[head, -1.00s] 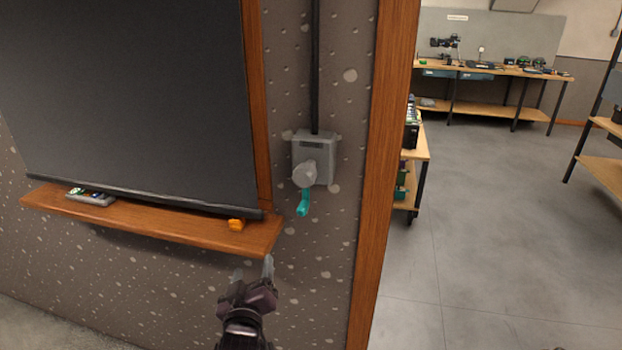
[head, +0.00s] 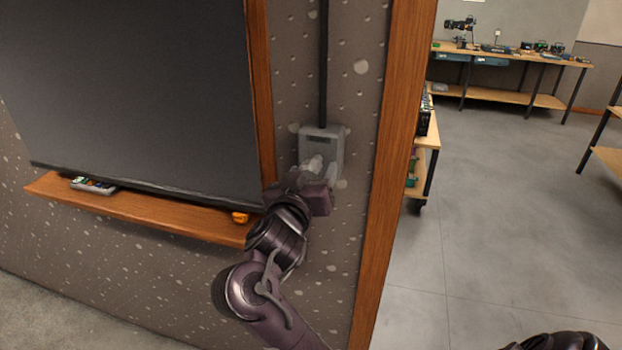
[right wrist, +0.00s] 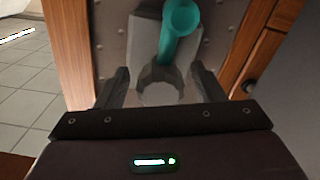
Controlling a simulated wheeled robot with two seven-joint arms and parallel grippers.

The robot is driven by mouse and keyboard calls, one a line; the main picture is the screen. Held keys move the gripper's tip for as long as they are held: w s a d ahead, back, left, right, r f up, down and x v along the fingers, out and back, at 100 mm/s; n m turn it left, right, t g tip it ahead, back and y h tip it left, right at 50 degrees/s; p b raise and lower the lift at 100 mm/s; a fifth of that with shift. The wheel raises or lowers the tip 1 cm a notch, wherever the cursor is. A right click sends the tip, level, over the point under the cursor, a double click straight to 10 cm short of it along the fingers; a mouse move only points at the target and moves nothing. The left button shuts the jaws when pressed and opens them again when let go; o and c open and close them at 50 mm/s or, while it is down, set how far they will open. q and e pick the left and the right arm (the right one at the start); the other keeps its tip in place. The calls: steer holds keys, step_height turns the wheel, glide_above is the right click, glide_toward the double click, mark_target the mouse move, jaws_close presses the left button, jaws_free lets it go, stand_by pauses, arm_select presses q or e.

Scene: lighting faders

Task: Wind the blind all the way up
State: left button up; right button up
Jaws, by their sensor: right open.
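The dark blind (head: 130,90) hangs low, its bottom bar just above the wooden sill (head: 150,210). The grey winder box (head: 321,143) is on the wall right of the window frame. My right gripper (head: 312,175) is in front of the box and covers the lower crank in the head view. In the right wrist view the grey crank hub (right wrist: 160,78) shows between the open fingers, with the teal crank handle (right wrist: 178,28) beyond them at the top. I cannot tell whether the fingers touch the hub. My left gripper is not in view.
An orange object (head: 240,217) and a small grey tray of coloured items (head: 93,186) sit on the sill. A wooden post (head: 395,150) stands close right of the box. Beyond it are a shelf cart (head: 427,160), a workbench (head: 510,58) and open floor.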

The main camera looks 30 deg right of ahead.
steer(key=shift+r, duration=0.1)
jaws_close()
stand_by(0.4)
